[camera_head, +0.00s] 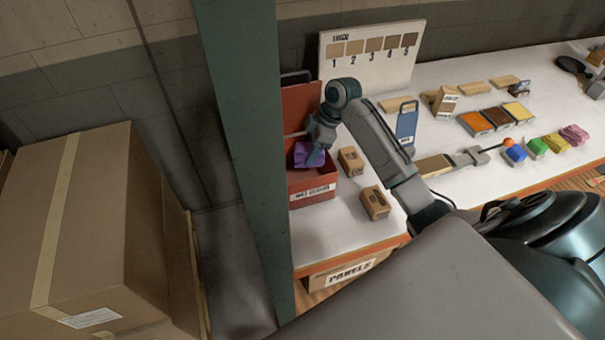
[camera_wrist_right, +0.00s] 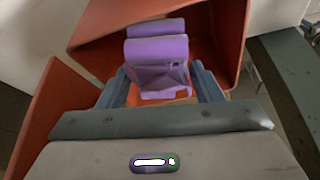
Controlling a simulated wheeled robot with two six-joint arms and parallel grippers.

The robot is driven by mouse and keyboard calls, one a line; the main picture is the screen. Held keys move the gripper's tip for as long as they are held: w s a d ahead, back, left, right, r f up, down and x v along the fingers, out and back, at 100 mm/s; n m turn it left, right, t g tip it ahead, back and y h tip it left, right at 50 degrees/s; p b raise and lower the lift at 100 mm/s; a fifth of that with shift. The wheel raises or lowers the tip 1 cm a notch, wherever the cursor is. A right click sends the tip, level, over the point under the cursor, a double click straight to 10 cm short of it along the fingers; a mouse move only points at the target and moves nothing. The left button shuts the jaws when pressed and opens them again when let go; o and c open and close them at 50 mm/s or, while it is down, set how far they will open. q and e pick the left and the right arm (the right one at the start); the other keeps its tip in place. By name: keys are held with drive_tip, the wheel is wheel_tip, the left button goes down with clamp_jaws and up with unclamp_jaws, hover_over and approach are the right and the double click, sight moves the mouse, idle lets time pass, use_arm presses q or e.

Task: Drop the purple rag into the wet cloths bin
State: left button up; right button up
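The purple rag (camera_head: 308,155) is at the opening of the red wet cloths bin (camera_head: 312,190), directly below my right gripper (camera_head: 317,143). In the right wrist view the rag (camera_wrist_right: 157,58) sits folded between the two fingers of my right gripper (camera_wrist_right: 162,78), which appear to press on its sides. The orange-red walls of the bin (camera_wrist_right: 222,30) surround it there. The bin's front carries a label reading wet cloths. Whether the rag touches the bin floor is hidden. My left gripper does not show.
Two small brown boxes (camera_head: 351,161) (camera_head: 374,203) stand right of the bin. A green post (camera_head: 245,120) rises left of it. A numbered swatch board (camera_head: 370,55) stands behind. Colour trays (camera_head: 497,117) and several coloured items lie farther right. A large carton (camera_head: 95,220) is at left.

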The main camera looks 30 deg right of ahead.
drive_tip(key=o, duration=0.3)
drive_tip(key=shift+a, duration=0.1)
drive_tip(key=shift+r, duration=0.15)
drive_tip(key=b+v, duration=0.4)
drive_tip(key=v, duration=0.5)
drive_tip(key=shift+d+r, duration=0.2)
drive_tip(key=shift+r, duration=0.05)
drive_tip(key=shift+s+d+r, duration=0.1)
drive_tip(key=shift+s+r, duration=0.05)
drive_tip(key=shift+r, duration=0.35)
drive_tip(key=shift+f, duration=0.1)
